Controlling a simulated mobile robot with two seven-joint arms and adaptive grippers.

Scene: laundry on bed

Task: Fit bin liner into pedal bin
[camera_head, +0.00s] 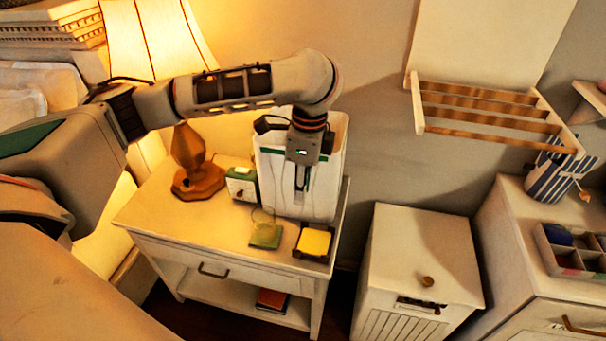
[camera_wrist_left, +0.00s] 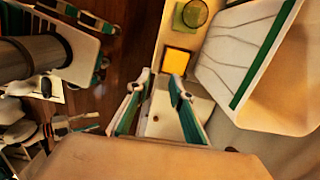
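A tall white open-topped container (camera_head: 330,165) with a green strip stands on the bedside table (camera_head: 160,215). It may be the bin or its liner; I cannot tell which. My left gripper (camera_head: 301,186) points down in front of it in the head view. In the left wrist view the container (camera_wrist_left: 225,65) lies to the upper right, apart from the fingers. My left gripper (camera_wrist_left: 162,78) is open, with nothing between its fingers. No pedal is visible, and no separate liner can be made out. My right gripper is not in view.
A white cabinet (camera_head: 425,250) stands to the right. A wall rack (camera_head: 490,110) hangs above.

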